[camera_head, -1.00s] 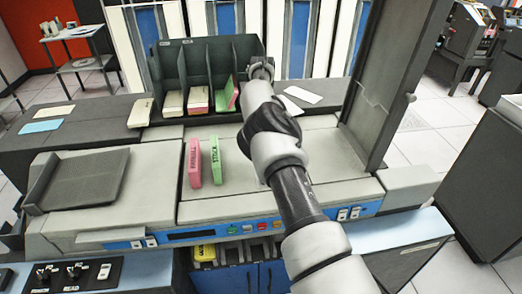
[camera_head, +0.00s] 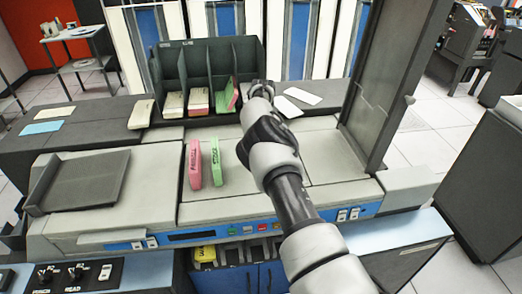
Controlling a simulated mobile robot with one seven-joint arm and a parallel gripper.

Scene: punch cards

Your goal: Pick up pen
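I cannot make out a pen in this view; it may be hidden behind my arm or too small to see. My gripper (camera_head: 262,88) is at the far end of my arm. It is just right of the front of the dark card rack (camera_head: 216,59), over the back ledge, beside white cards. Its fingers are small and partly hidden by the arm, so I cannot tell whether they are open or shut, or whether they hold anything.
Two white cards (camera_head: 302,96) lie right of my gripper. A pink card stack (camera_head: 194,164) and a green card stack (camera_head: 216,160) stand on the machine left of my arm. A tall dark panel (camera_head: 400,75) rises on the right.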

